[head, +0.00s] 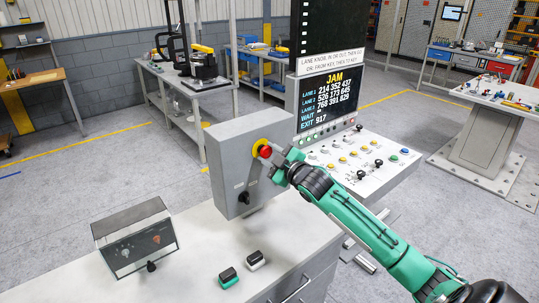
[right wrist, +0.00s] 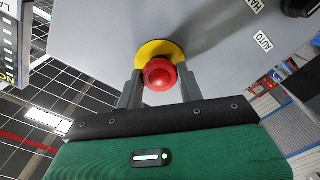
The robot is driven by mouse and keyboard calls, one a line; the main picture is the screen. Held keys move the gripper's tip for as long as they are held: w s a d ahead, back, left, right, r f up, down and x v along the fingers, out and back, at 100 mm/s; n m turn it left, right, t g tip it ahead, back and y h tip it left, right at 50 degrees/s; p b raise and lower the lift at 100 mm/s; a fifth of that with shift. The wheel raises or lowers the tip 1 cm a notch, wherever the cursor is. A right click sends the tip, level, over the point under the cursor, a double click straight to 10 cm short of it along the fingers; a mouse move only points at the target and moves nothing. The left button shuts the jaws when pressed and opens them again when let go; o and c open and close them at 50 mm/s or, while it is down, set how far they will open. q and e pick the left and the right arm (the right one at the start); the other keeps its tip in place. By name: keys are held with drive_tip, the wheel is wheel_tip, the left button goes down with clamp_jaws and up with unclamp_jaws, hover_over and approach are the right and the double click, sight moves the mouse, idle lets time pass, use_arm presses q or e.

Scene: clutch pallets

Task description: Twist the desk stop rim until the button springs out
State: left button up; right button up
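The red stop button (head: 265,151) sits on a yellow ring (head: 258,147) on the face of an upright grey box (head: 229,160) on the desk. In the right wrist view the round red button (right wrist: 159,75) is in front of its yellow collar (right wrist: 158,48). My right gripper (head: 279,158) is at the button, coming in from the right. In the right wrist view its two grey fingers (right wrist: 159,82) stand on either side of the button, with what looks like a narrow gap at each side. My left gripper is not in view.
A black knob (head: 244,197) is lower on the same box. A sloped button panel (head: 350,160) and a JAM screen (head: 328,98) are behind my right arm.

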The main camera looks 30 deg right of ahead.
drive_tip(key=shift+c, duration=1.1)
drive_tip(key=shift+m, duration=0.3)
drive_tip(key=m+p, duration=0.1)
drive_tip(key=m, duration=0.1)
drive_tip(key=shift+m, duration=0.3)
drive_tip(key=shift+m+p, duration=0.75)
drive_tip(key=shift+m, duration=1.35)
drive_tip(key=o, duration=1)
